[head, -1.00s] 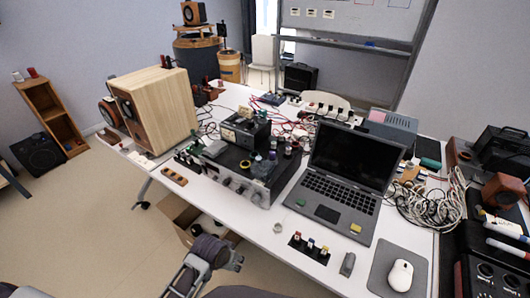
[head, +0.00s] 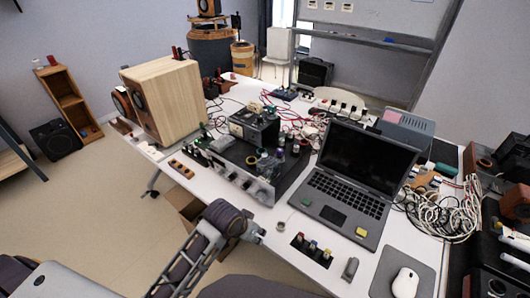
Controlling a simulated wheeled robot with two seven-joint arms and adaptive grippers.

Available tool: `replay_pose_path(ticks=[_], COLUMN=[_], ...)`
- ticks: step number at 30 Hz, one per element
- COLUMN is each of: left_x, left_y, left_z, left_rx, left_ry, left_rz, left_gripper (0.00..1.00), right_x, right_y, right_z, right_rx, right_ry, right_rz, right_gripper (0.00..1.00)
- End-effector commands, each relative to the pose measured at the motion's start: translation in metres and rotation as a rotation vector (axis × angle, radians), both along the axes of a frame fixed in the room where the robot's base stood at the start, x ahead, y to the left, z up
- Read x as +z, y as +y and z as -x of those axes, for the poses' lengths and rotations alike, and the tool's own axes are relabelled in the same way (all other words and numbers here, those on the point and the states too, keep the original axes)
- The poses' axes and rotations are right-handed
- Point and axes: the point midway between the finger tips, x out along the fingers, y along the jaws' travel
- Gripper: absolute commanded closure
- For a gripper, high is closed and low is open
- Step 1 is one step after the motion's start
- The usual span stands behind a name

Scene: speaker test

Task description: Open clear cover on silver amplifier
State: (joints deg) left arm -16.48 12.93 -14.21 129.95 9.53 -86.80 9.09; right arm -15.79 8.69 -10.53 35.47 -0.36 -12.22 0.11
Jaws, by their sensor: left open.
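The silver amplifier (head: 228,177) sits on the white desk, its silver front panel with knobs facing me. Its dark top carries small jars and a black device. I cannot make out a clear cover apart from the amplifier at this size. My left gripper (head: 259,234) is open and empty at the desk's front edge, below and in front of the amplifier, and apart from it. My right gripper is not in view.
An open laptop (head: 345,190) stands right of the amplifier, with tangled cables (head: 443,208) beyond it. A wooden speaker (head: 170,100) stands at the left. A mouse (head: 405,282) lies at front right.

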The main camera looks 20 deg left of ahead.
Motion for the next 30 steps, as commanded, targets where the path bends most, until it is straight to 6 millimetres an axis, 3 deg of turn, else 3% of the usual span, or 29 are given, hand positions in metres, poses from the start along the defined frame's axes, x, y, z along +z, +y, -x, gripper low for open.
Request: replay_pose_path(ticks=[15, 30], left_x=[0.055, 0.11], left_y=[-0.04, -0.063], left_z=[-0.05, -0.085], left_rx=[-0.047, -0.075], left_ry=[-0.043, -0.049], left_rz=[0.067, 0.084], left_gripper=[0.56, 0.56], right_x=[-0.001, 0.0], right_y=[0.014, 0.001], right_z=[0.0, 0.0], right_rx=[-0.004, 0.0], right_ry=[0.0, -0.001], right_rz=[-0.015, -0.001], right_gripper=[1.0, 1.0])
